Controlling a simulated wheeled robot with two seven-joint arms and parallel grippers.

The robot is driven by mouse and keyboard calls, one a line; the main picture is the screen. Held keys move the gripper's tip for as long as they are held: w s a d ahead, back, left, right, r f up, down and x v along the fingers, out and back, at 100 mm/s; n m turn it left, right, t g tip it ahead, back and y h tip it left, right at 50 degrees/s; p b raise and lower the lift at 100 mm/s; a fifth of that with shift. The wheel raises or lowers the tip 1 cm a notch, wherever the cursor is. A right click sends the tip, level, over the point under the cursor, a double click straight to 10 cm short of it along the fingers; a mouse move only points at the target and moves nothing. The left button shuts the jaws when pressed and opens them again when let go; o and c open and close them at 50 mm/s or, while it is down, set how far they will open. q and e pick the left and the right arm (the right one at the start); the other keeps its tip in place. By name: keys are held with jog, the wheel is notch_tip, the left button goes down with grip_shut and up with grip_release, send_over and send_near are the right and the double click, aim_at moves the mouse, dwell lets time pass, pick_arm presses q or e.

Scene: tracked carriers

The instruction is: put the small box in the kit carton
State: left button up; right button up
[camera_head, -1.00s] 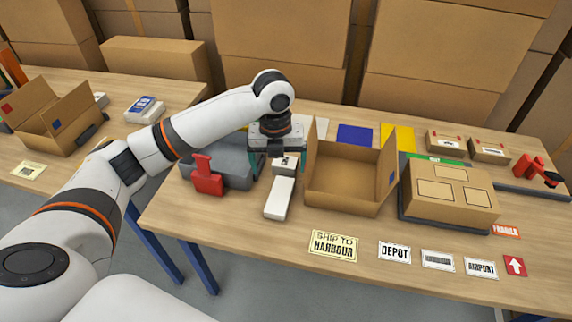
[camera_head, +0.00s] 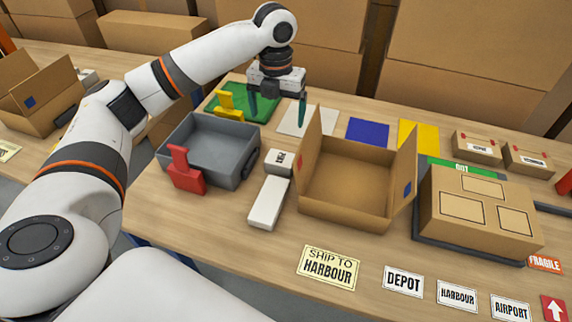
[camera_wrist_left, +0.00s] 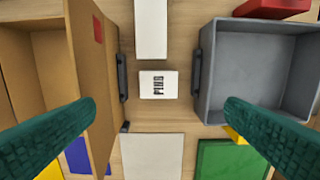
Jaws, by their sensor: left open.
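The small box (camera_head: 279,162) is white with a dark printed label. It lies on the table between a grey tote and the open brown kit carton (camera_head: 345,205), and shows near the middle of the left wrist view (camera_wrist_left: 158,84). The carton's flaps stand up, and the inside that I can see is empty. My left gripper (camera_head: 277,112) is open and empty, above and behind the small box. In the left wrist view its fingers (camera_wrist_left: 158,105) are spread wide, with the box beyond them. My right gripper is in neither view.
The grey tote (camera_head: 208,152) with a red clamp (camera_head: 186,170) stands left of the box. A longer white box (camera_head: 268,202) lies in front of it. A closed carton (camera_head: 480,210) stands right. White, blue and yellow mats lie behind the kit carton.

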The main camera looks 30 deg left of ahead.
aim_at(281, 158)
pick_arm(q)
jog(key=f, duration=1.1)
jog(key=w+f+b, duration=0.1)
jog(key=f, duration=0.5)
jog(key=shift+r, duration=0.15)
jog(key=c, duration=1.2)
